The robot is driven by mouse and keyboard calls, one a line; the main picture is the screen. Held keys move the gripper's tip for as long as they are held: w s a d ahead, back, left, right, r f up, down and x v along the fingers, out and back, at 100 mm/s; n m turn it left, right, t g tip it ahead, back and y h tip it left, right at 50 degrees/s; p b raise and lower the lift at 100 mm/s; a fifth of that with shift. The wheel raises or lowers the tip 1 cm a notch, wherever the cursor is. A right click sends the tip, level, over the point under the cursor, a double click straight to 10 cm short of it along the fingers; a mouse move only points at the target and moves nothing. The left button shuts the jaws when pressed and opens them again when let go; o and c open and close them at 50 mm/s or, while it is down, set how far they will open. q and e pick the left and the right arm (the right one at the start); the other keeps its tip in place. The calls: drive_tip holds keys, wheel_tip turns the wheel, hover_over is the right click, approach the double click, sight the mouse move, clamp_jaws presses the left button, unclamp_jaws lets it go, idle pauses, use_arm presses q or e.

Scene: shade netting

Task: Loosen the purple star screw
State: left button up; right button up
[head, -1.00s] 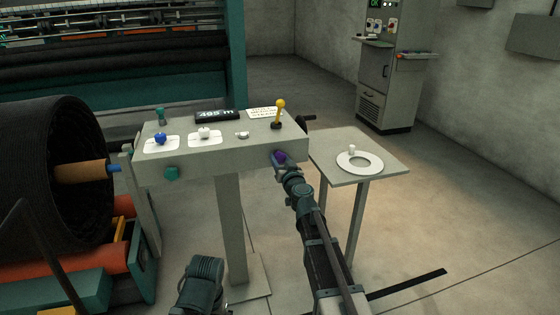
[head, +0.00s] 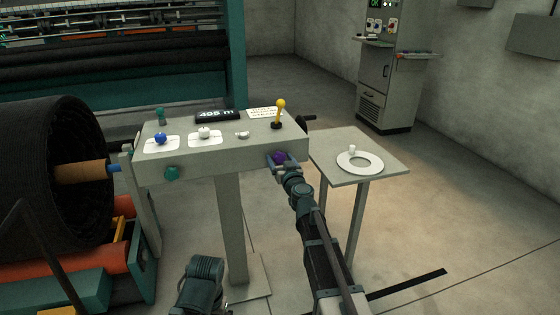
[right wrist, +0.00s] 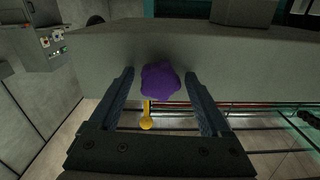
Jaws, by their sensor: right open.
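The purple star screw (head: 279,158) sits on the front face of the grey console (head: 225,158), near its right end. In the right wrist view the purple star screw (right wrist: 160,81) lies between the two fingers of my right gripper (right wrist: 161,95), with a gap on each side. My right gripper (head: 281,164) is open around it in the head view. At the lower left of the head view, a dark part of my left arm shows, but its fingers are not visible.
A yellow-knobbed lever (head: 279,112), a blue knob (head: 160,138) and a white knob (head: 204,132) stand on the console top.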

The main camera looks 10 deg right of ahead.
sight(280, 159)
drive_tip(key=shift+s, duration=1.55)
drive_tip(key=shift+d, duration=0.1)
drive_tip(key=m, duration=0.8)
drive_tip(key=shift+m, duration=0.3)
drive_tip(key=m, duration=0.4)
drive_tip(key=shift+m, duration=0.3)
drive_tip(key=m, duration=0.4)
drive_tip(key=shift+w, duration=0.15)
